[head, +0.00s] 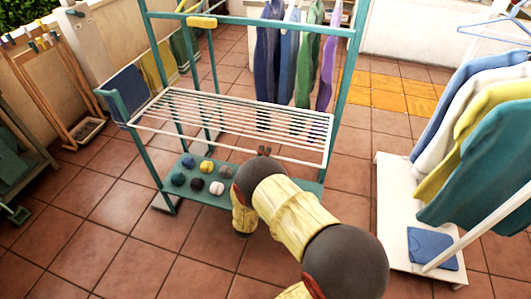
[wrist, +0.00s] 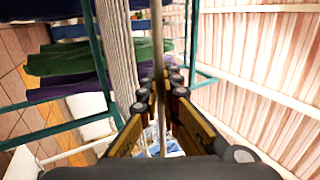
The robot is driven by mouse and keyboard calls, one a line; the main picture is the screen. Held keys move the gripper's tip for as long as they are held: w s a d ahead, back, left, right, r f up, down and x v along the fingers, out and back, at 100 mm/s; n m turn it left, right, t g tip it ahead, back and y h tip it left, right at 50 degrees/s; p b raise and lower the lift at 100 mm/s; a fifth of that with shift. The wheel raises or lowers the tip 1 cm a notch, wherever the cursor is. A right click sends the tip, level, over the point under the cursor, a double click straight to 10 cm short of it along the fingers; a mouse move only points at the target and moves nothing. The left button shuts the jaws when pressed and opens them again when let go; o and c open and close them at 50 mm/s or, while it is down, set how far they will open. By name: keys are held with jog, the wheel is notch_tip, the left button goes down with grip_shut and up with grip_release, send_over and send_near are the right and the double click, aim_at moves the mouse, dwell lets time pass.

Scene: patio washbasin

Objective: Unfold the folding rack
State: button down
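The folding rack has a teal frame (head: 352,70) that stands on the tiled floor. Its white slatted shelf (head: 215,112) lies out roughly level across the middle of the frame. My gripper (head: 264,151) is at the shelf's front rail, right of its middle. In the wrist view a thin pale bar (wrist: 158,45) runs between the two fingers of my gripper (wrist: 160,88). The gap around the bar is narrow, and I cannot tell whether the fingers touch it. My arm hides part of the rack's lower front.
Several rolled balls (head: 217,187) sit on the rack's teal lower shelf (head: 305,186). Coloured garments hang behind. A white clothes stand (head: 388,215) with shirts is at right, with a folded blue cloth (head: 432,247). A wooden rack (head: 45,95) stands at left. The floor at front left is clear.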

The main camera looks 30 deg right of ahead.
jog(key=shift+f, duration=0.15)
dwell(0.3)
jog(key=c, duration=2.3)
grip_release()
jog(key=shift+s+a, duration=0.1)
jog(key=v, duration=1.2)
jog(key=shift+f, duration=0.1)
